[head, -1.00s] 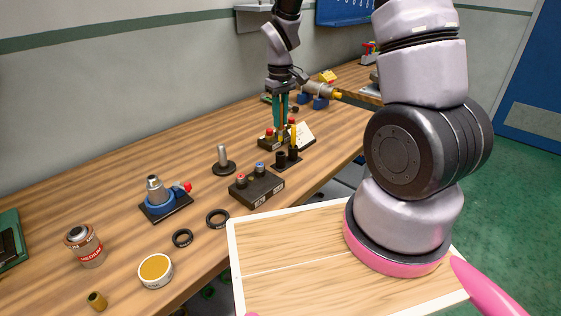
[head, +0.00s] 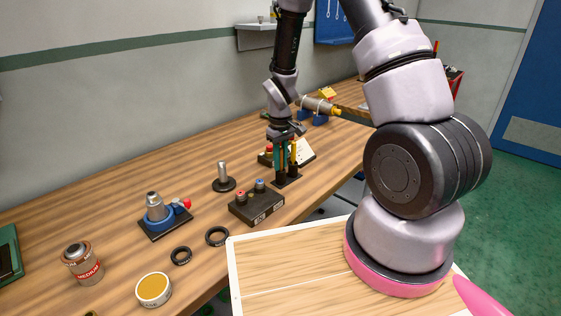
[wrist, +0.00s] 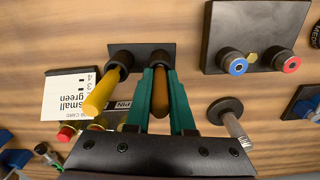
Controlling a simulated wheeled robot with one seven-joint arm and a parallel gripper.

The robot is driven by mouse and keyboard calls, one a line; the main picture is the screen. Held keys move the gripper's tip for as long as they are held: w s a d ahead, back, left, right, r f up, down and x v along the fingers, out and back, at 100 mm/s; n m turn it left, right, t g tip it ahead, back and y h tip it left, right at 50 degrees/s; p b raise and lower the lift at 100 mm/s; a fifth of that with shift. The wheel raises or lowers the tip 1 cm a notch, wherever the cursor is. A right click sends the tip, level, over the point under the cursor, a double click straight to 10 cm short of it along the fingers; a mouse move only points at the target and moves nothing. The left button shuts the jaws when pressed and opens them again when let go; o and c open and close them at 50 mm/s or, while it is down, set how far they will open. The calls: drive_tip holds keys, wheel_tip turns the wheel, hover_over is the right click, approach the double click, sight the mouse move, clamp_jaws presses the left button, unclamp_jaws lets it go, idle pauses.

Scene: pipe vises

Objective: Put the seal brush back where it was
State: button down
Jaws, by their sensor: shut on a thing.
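A black two-cup holder (head: 290,181) stands on the bench; it also shows in the wrist view (wrist: 139,48). A yellow-handled tool (wrist: 101,93) stands in its left cup (wrist: 121,61) in the wrist view. My gripper (head: 281,166), with teal fingers, is at the other cup (wrist: 160,58). Its fingers (wrist: 162,78) are shut on a brown handle (wrist: 160,95), which I take to be the seal brush. The brush is lined up with that cup, its lower end hidden by cup and fingers. I cannot tell how deep it sits.
A black box with blue and red knobs (head: 256,207) lies close in front of the holder. A metal post on a round base (head: 223,178) stands to its left. A white card (wrist: 72,97) and red-topped items are behind. Black rings (head: 217,236) lie nearer.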

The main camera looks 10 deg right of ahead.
drive_tip(key=c, duration=0.8)
unclamp_jaws()
wheel_tip(320, 180, up, 12)
drive_tip(key=shift+f, duration=0.25)
drive_tip(key=shift+r, duration=0.75)
drive_tip(key=s+d+r+m+t+y, duration=0.1)
drive_tip(key=s+d+r+m+t, duration=0.15)
drive_tip(key=r, duration=0.55)
drive_tip(key=s+d+r+m+t, duration=0.15)
drive_tip(key=s+r, duration=0.25)
drive_tip(key=r, duration=0.4)
drive_tip(key=shift+s+d+r+m+t+y, duration=0.25)
drive_tip(key=shift+s+r+m+t, duration=0.45)
drive_tip(key=shift+s+r, duration=1.2)
drive_tip(key=shift+s+d+r+m+t+y, duration=0.1)
drive_tip(key=shift+s+d+r+m+t, duration=0.25)
drive_tip(key=shift+s+r+m, duration=1.4)
drive_tip(key=shift+s+d+r+m+t+y, duration=0.15)
drive_tip(key=shift+s+d+r+t, duration=0.3)
drive_tip(key=shift+s+r, duration=1.5)
